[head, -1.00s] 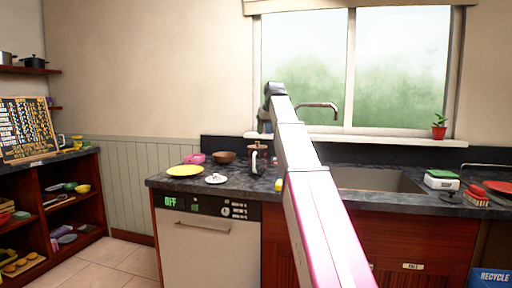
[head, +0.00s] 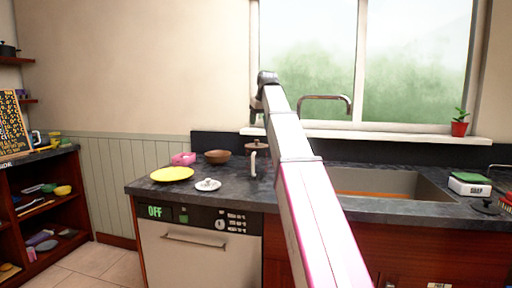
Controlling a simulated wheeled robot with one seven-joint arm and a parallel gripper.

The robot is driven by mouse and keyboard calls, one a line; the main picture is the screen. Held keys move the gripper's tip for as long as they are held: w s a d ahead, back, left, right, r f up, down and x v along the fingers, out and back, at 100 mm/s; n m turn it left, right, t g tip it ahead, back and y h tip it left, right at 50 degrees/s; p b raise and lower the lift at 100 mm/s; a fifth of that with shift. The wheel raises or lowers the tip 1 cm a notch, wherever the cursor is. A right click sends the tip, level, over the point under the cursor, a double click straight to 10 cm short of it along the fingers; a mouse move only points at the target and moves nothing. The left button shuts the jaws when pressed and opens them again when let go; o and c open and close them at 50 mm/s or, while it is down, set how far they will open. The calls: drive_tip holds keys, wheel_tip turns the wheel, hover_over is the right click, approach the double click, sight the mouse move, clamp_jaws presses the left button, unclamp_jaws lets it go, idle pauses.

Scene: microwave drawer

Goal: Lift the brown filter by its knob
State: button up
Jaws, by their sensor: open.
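A brown-topped vessel (head: 256,147) with a pale upright handle stands on the dark counter, left of the sink; its brown top looks like the filter. Its knob is too small to make out. My arm reaches forward over the counter, and my gripper (head: 256,116) hangs from its far end, seemingly just above the brown top. The gripper is open with nothing visible in it. My arm covers the area right of the vessel. I cannot tell the exact gap between fingers and filter.
Left of the vessel are a brown bowl (head: 217,157), a pink container (head: 183,159), a yellow plate (head: 172,174) and a small white dish (head: 208,185). The sink (head: 395,183) and faucet (head: 328,98) are on the right. A dishwasher (head: 200,249) is below.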

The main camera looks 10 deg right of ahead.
approach(257, 145)
drive_tip(key=shift+w+a+f, duration=0.25)
drive_tip(key=shift+w+f, duration=0.05)
drive_tip(key=shift+w, duration=0.15)
drive_tip(key=shift+w+a+f, duration=0.2)
drive_tip(key=shift+w+f, duration=0.1)
drive_tip(key=shift+w, duration=0.15)
drive_tip(key=shift+d+x, duration=0.15)
drive_tip(key=shift+x, duration=1.15)
drive_tip(key=shift+d+x, duration=0.1)
drive_tip(key=shift+x, duration=1.25)
drive_tip(key=shift+c, duration=0.3)
drive_tip(key=c, duration=1)
